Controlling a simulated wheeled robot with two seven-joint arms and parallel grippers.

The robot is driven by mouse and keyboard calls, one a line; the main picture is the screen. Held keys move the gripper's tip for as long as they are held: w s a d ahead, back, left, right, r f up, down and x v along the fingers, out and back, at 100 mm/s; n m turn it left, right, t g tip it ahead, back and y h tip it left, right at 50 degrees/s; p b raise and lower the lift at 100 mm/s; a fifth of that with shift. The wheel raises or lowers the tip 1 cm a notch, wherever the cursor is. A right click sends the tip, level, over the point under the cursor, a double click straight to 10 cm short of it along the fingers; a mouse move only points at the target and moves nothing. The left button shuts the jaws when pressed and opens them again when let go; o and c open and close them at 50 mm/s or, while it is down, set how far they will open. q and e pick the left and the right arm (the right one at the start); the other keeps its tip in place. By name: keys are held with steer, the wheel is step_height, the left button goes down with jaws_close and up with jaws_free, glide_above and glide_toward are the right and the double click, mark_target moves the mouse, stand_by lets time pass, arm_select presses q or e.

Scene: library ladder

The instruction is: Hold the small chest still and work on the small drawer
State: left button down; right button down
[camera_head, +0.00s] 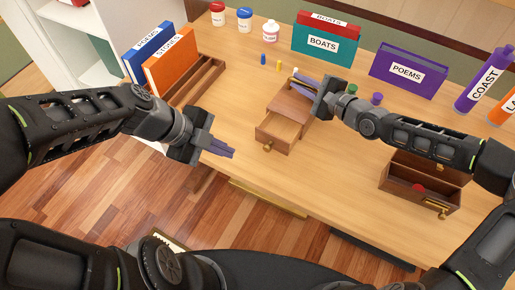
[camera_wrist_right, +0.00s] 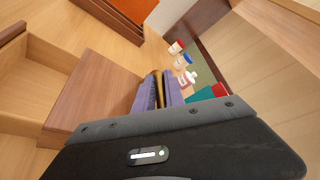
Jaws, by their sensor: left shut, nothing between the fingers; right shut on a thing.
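The small chest (camera_head: 291,106) is a brown wooden box on the table. Its small drawer (camera_head: 281,130) is pulled out toward the front, looks empty, and has a round knob (camera_head: 267,148). My right gripper (camera_head: 299,84) is at the far end of the chest, shut on a part there. In the right wrist view, its fingers (camera_wrist_right: 160,92) close around a narrow brownish-gold part beside the chest top (camera_wrist_right: 92,95); the drawer (camera_wrist_right: 30,90) juts out left. My left gripper (camera_head: 232,153) is shut and empty, left of the drawer and apart from it.
Another wooden box (camera_head: 420,187) with an open compartment holding a red item stands right. A wooden book rack (camera_head: 200,82) stands left. Books, bottles and jars line the back. Small coloured pieces (camera_head: 278,66) lie behind the chest. Table between rack and chest is clear.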

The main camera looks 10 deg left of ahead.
mark_target(272, 129)
arm_select(q)
steer(key=x, duration=0.9)
arm_select(e)
steer(key=shift+f, duration=0.15)
arm_select(q)
steer(key=w+d, duration=0.1)
steer(key=w, duration=0.2)
steer(key=shift+d+f, duration=0.35)
steer(key=shift+f, duration=0.05)
steer(key=shift+w+d, duration=0.15)
steer(key=shift+w, duration=0.3)
steer(key=w+d, duration=0.1)
steer(key=w, duration=0.3)
steer(key=w+d, duration=0.1)
steer(key=w, duration=0.2)
steer(key=shift+d, duration=0.35)
steer(key=shift+w, duration=0.1)
arm_select(e)
steer(key=shift+s, duration=0.1)
